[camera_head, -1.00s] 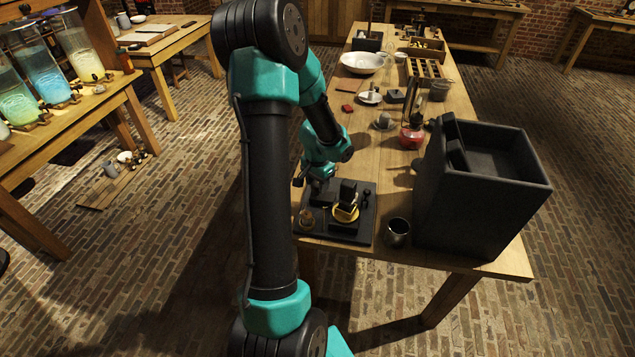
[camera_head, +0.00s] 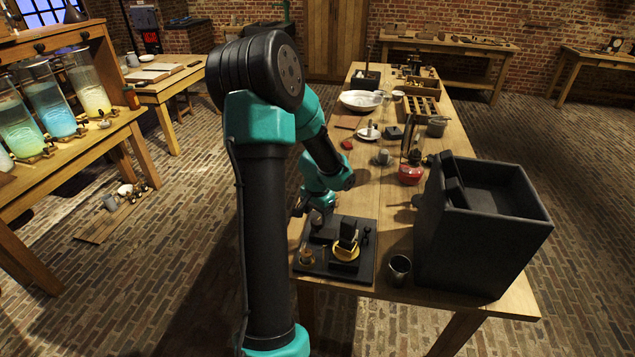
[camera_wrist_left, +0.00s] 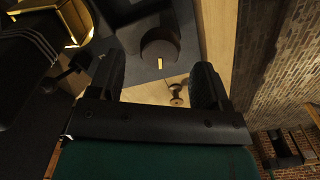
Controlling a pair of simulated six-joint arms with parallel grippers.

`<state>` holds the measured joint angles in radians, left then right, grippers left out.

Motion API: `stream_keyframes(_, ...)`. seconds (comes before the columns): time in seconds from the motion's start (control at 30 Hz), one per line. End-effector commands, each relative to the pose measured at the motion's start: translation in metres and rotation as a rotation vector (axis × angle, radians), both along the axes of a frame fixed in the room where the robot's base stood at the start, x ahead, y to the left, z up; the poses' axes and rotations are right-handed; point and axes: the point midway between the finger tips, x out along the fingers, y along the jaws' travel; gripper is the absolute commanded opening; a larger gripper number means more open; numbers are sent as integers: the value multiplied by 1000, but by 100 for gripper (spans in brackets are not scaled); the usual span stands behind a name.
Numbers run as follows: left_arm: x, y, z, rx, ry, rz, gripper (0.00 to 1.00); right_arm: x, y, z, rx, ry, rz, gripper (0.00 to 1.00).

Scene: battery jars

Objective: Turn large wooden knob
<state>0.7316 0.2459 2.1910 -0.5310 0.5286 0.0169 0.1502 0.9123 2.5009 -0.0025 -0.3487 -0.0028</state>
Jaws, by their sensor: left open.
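A brown round knob (camera_wrist_left: 160,47) with a small yellow mark at its edge lies ahead in the left wrist view, on a dark board. My left gripper (camera_wrist_left: 159,80) is open, with nothing between its fingers; the knob shows beyond the gap between them. In the head view the gripper (camera_head: 318,208) is at the back left edge of the black board (camera_head: 362,278). Its fingertips are hard to make out there, and I cannot make out this knob. My right gripper is not in view.
A black and brass part (camera_head: 346,249) stands on the board, and a small copper-brown piece (camera_head: 306,256) sits at its front left. A metal cup (camera_head: 399,268) and a large black box (camera_head: 482,235) stand to the right. Brick floor lies beyond the table's left edge.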

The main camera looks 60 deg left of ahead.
Motion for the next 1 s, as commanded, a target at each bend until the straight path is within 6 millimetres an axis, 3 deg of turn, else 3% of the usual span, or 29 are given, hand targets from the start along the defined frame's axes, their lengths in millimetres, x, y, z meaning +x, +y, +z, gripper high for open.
stream_keyframes(0.6,1,0,119,3,-5,-1,71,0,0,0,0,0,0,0)
stream_keyframes(0.8,1,0,142,2,-3,1,71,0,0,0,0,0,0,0)
stream_keyframes(1.0,0,0,146,0,-1,0,71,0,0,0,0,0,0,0)
